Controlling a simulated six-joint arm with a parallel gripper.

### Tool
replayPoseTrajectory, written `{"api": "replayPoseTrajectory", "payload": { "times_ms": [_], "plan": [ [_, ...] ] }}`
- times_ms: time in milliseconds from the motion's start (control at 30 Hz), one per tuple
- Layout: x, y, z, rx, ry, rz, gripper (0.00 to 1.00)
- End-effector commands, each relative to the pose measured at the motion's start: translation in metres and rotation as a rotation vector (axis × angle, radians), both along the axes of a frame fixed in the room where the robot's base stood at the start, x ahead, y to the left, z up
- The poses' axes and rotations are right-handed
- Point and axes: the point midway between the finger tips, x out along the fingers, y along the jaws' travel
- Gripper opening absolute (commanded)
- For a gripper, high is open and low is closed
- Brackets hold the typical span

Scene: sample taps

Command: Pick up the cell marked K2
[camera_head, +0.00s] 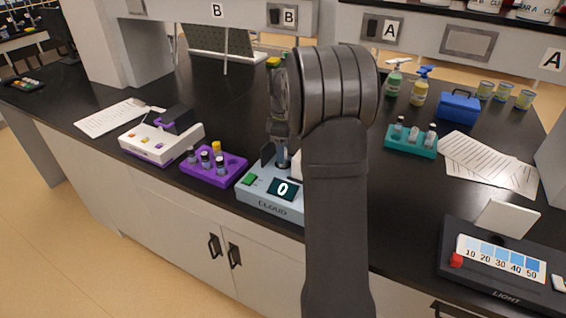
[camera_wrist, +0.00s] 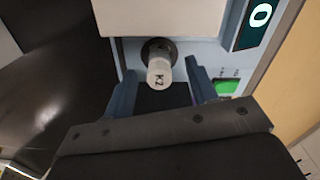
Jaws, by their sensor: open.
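The cell marked K2 (camera_wrist: 158,74) is a pale, round-topped vial. In the wrist view it stands in the dark round port of the light-blue CLOUD meter (camera_head: 258,204), whose housing also shows in the wrist view (camera_wrist: 226,68). My gripper (camera_wrist: 160,67) is open, with one blue-grey finger on each side of the cell's top. I see gaps between the cell and both fingers; how deep the fingers reach is hard to tell. In the head view my arm covers part of the meter, and K2 cannot be made out clearly.
A purple rack (camera_head: 214,167) with several vials stands left of the meter, with a white device (camera_head: 160,143) beyond it. A teal rack (camera_head: 411,143) with vials is at the right. The LIGHT device (camera_head: 500,295) is at the front right. Bare black bench lies between.

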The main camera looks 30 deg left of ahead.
Motion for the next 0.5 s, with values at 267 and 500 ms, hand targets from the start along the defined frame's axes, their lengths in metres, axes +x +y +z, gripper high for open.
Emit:
{"api": "replayPoseTrajectory", "payload": {
  "times_ms": [267, 500],
  "plan": [
    [0.0, 0.001, -0.03, 0.0, 0.0, -0.001, 0.52],
    [0.001, 0.001, -0.03, 0.0, 0.0, -0.001, 0.47]
  ]
}}
